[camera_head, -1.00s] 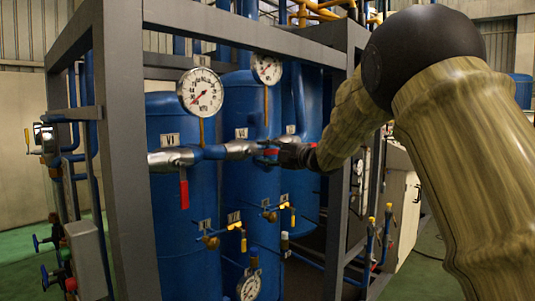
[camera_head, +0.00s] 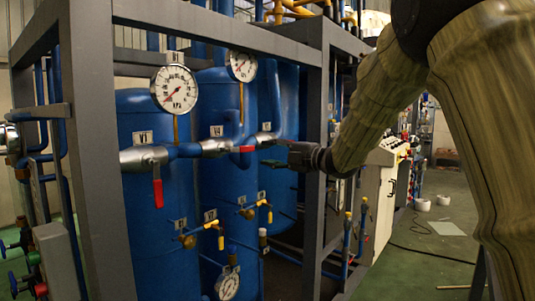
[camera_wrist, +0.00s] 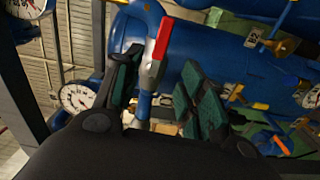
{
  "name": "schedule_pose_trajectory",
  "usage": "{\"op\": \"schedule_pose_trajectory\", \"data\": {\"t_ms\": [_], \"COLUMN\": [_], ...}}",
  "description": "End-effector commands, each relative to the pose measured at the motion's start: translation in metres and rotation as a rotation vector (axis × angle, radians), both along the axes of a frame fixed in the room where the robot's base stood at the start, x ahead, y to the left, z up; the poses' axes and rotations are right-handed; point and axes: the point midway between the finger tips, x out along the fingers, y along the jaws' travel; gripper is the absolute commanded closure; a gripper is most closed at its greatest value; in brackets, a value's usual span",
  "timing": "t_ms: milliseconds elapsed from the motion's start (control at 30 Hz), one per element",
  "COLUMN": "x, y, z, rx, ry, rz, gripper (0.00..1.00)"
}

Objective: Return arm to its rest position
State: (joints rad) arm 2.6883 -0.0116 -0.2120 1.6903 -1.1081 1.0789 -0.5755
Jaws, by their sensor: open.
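My gripper (camera_head: 276,156) is open and empty, just right of the middle valve's red handle (camera_head: 243,149) in the head view. That handle lies level along the blue pipe. In the wrist view a red handle (camera_wrist: 162,38) on a silver valve shows beyond and between the open fingers of my gripper (camera_wrist: 160,70), with no visible grip on it. My arm reaches in from the upper right, its elbow bent high.
Another red handle (camera_head: 157,193) hangs down at the left valve. Blue tanks (camera_head: 150,240) and pressure gauges (camera_head: 174,90) stand inside a grey frame, whose post (camera_head: 315,170) is close to my wrist. A control cabinet (camera_head: 380,190) stands to the right. Green floor is open at lower right.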

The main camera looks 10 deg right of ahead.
Motion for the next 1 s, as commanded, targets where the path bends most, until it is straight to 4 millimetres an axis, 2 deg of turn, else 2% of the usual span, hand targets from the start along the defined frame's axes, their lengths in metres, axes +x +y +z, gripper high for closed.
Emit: {"op": "schedule_pose_trajectory", "data": {"t_ms": [267, 367, 433, 567, 600, 767, 800, 1000], "x": [0.000, 0.002, 0.005, 0.009, 0.009, 0.003, -0.001, -0.030], "y": [0.000, -0.001, -0.002, -0.004, -0.006, -0.011, -0.012, -0.019], "z": [-0.001, -0.014, -0.036, -0.102, -0.125, -0.217, -0.241, -0.352], "rx": [0.001, 0.017, 0.043, 0.124, 0.151, 0.260, 0.285, 0.405], "ry": [0.002, 0.025, 0.065, 0.184, 0.226, 0.395, 0.437, 0.644], "rz": [-0.001, -0.008, -0.025, -0.075, -0.095, -0.184, -0.208, -0.336], "gripper": [0.59, 0.59, 0.59, 0.59, 0.59, 0.59, 0.59, 0.59]}}
